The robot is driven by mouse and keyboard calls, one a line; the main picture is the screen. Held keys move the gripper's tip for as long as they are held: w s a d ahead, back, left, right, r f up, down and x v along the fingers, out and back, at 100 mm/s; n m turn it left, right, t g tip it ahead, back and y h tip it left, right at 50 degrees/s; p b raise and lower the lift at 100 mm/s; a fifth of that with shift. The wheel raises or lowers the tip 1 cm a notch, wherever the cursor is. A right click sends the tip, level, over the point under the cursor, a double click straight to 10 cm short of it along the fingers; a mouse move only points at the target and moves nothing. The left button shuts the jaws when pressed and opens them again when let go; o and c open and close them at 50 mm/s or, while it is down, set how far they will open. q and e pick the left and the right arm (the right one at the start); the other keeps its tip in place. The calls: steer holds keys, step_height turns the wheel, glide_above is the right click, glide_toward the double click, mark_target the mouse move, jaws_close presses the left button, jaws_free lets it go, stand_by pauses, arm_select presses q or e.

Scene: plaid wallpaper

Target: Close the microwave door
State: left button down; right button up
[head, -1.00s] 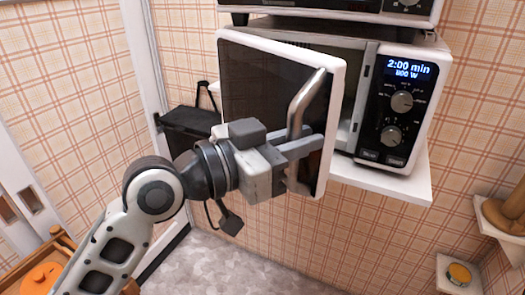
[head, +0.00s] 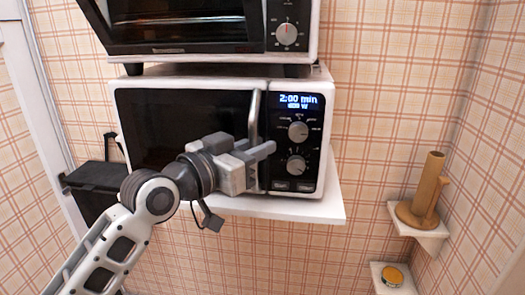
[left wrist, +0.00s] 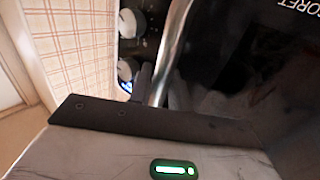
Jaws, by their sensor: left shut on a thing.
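The microwave (head: 329,130) is white with a black front, and its lit display reads 2:00 min. Its dark door (head: 170,115) lies flush, or nearly so, against the front; a small gap cannot be ruled out. The silver upright handle (head: 254,112) is at the door's right edge. My left gripper (head: 258,152) is shut on the lower part of the handle, its fingers reaching toward the knobs. In the left wrist view the handle (left wrist: 172,48) runs up from my gripper, and the exact contact is hidden. My right gripper is not in view.
A toaster oven (head: 185,25) stands on top of the microwave. A white shelf (head: 300,210) carries the microwave. A black bin-like box (head: 92,185) is at left.

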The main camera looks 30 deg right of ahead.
arm_select(q)
steer(key=shift+w, duration=0.15)
steer(key=c, duration=1.4)
jaws_free()
steer(key=shift+a, duration=0.15)
steer(key=shift+c, duration=0.2)
steer(key=shift+r, duration=0.1)
steer(key=shift+a, duration=0.15)
steer(key=b+v, duration=0.3)
steer(key=v, duration=1.2)
steer(key=shift+s+a, duration=0.15)
steer(key=shift+s, duration=0.3)
